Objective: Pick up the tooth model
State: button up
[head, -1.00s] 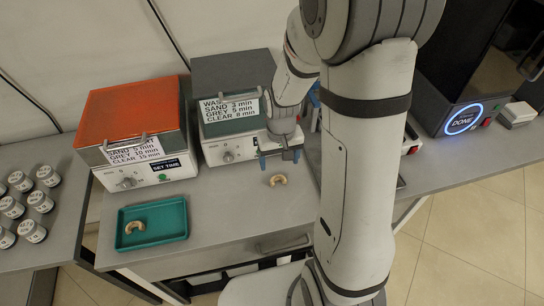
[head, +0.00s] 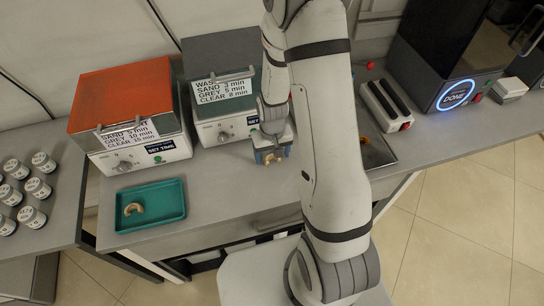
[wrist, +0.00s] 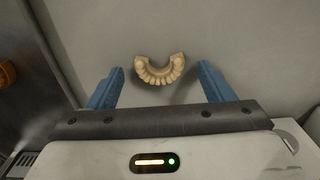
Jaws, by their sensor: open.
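A beige, horseshoe-shaped tooth model (wrist: 160,74) lies on the grey bench top, seen in the wrist view between the tips of the two blue fingers. Clear gaps show on both sides, so neither finger touches it. My gripper (head: 269,157) is open and low over the bench in front of the grey-lidded machine; only a bit of the model shows beneath it in the head view. A second tooth model (head: 134,209) lies in the teal tray (head: 172,214) at the left.
An orange-lidded machine (head: 126,95) and a grey-lidded machine (head: 220,75) stand behind. Several white jars (head: 38,188) stand far left. Bare bench lies between the teal tray and my gripper.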

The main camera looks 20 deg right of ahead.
jog(key=shift+c, duration=0.4)
jog(key=c, duration=1)
jog(key=shift+o, duration=0.2)
jog(key=shift+r, duration=0.1)
